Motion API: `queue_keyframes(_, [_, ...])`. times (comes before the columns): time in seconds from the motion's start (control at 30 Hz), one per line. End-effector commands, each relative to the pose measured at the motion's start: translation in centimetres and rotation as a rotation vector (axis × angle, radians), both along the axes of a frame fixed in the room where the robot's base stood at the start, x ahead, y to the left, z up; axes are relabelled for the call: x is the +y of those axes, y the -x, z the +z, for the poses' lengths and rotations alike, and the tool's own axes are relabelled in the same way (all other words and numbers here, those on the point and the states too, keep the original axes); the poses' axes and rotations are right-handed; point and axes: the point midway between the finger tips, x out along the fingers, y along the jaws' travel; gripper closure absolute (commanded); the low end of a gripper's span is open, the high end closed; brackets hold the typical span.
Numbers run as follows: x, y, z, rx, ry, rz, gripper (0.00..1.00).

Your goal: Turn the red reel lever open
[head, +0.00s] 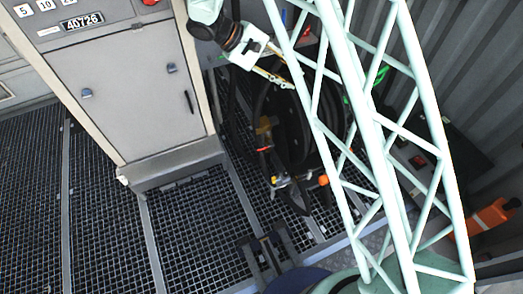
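A dark hose reel (272,110) stands in the recess right of the grey cabinet, partly hidden behind my pale green lattice arm. A small red piece (264,150) shows low at its left side; I cannot tell surely whether it is the red lever, or how it is turned. My gripper (287,73) is above the reel, pointing right and down. Its fingers look spread and empty, with the lattice crossing in front of their tips. It appears apart from the red piece.
A grey cabinet (130,95) with a number plate 40726 stands at left. Grating floor (195,230) is open in front. An orange item (490,215) is at right by the corrugated wall (485,75).

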Motion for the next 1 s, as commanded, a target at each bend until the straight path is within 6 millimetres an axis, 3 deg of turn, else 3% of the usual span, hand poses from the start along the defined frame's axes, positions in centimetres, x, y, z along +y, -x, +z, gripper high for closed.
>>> queue_keyframes(0.5, [5.2, -3.1, -10.2, -0.005, 0.126, 0.122, 0.76])
queue_keyframes(1.0, [10.0, -4.5, -20.6, -0.027, 0.235, 0.249, 0.76])
